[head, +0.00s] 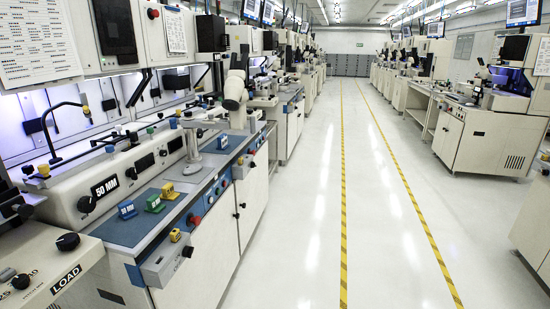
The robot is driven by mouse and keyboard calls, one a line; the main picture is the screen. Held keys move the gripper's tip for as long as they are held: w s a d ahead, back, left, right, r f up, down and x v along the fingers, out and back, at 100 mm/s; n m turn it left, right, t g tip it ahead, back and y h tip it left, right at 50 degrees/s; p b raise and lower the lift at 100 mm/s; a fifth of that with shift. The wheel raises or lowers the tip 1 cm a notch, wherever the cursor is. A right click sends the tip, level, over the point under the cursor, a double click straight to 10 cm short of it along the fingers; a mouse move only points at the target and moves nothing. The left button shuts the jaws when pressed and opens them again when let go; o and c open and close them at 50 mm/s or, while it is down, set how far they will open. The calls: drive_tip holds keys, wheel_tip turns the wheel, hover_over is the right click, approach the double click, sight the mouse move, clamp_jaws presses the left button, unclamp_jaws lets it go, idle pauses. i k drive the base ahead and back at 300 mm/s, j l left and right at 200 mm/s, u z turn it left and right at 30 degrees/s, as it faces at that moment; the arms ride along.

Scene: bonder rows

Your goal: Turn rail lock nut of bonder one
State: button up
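The nearest bonder fills the left side of the head view. I cannot tell which of these, if any, is the rail lock nut. Which bonder is number one is not readable. My gripper is not in view.
Blue, green (154,203) and yellow (169,191) blocks stand on the blue bench mat (137,229). A "LOAD" box (52,262) is at the lower left. A microscope (235,92) stands farther back. The aisle floor (300,220) between yellow-black tapes (343,200) is clear.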

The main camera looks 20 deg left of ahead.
sight(28, 170)
drive_tip(key=i+u, duration=0.45)
drive_tip(key=i+l+u, duration=0.2)
drive_tip(key=i+u, duration=0.25)
drive_tip(key=i+l+u, duration=0.85)
drive_tip(key=k+j, duration=0.05)
drive_tip(key=k, duration=0.05)
